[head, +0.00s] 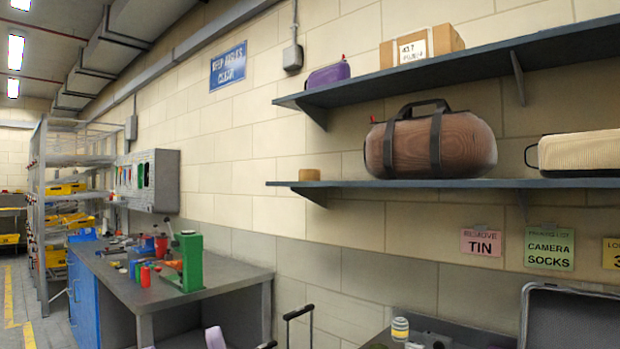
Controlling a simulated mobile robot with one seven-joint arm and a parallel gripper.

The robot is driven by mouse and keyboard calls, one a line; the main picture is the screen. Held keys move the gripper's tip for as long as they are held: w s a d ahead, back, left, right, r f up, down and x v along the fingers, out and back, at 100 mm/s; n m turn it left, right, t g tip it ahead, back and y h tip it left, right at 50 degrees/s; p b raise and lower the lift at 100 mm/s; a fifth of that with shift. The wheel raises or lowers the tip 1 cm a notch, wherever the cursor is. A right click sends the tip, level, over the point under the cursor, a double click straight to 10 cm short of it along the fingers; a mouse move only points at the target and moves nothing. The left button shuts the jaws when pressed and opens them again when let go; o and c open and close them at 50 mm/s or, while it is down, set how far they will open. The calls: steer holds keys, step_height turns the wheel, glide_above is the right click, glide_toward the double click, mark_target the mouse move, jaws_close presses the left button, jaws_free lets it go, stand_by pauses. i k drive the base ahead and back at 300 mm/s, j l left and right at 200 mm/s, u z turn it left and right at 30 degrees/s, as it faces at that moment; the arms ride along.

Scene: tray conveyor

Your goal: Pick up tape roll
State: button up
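A small tan roll, which looks like the tape roll (309,174), sits at the left end of the lower wall shelf (350,184) in the head view. Nothing touches it, and there is open shelf between it and the brown duffel bag on its right. My gripper is not in view, so its state is hidden.
The brown duffel bag (430,146) and a cream case (580,151) share the lower shelf. An upper shelf (400,78) overhangs, holding a purple pouch (328,75) and a cardboard box (422,47). A workbench (215,280) stands left; an open case (568,315) lies lower right.

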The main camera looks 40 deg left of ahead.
mark_target(304, 173)
steer(key=u, duration=1.25)
steer(key=z, duration=0.3)
steer(key=i+j+z, duration=0.2)
steer(key=j+z, duration=0.2)
steer(key=j, duration=0.15)
steer(key=i+j+z, duration=0.2)
steer(key=j, duration=0.15)
steer(key=i+j+z, duration=0.1)
steer(key=j, duration=0.55)
steer(key=i+j+z, duration=0.15)
steer(key=j, duration=0.5)
steer(key=i+j+z, duration=0.1)
steer(key=j, duration=0.6)
